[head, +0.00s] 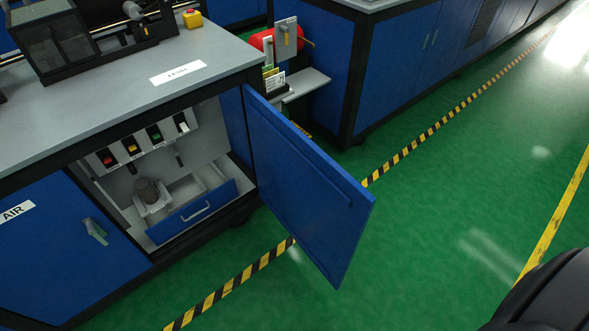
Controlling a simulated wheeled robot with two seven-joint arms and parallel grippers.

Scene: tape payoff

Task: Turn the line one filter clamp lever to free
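The blue cabinet under the grey bench has its right door (308,180) swung wide open. Inside, a pale panel carries a row of small dark units with a red (107,158), a yellow (132,147), a green (156,135) and a white (182,123) part. Below them a brownish-grey cylinder (147,190), perhaps a filter, stands in a light tray above a blue drawer front (207,206) with a pale handle. Small dark parts hang under the panel; I cannot tell which is the line one clamp lever or how it is set. Neither gripper is in view.
A closed blue door labelled AIR (50,250) is at the left. Behind the open door, a grey plate with a yellow handle (287,37) stands by a red cylinder and a small shelf (300,85).

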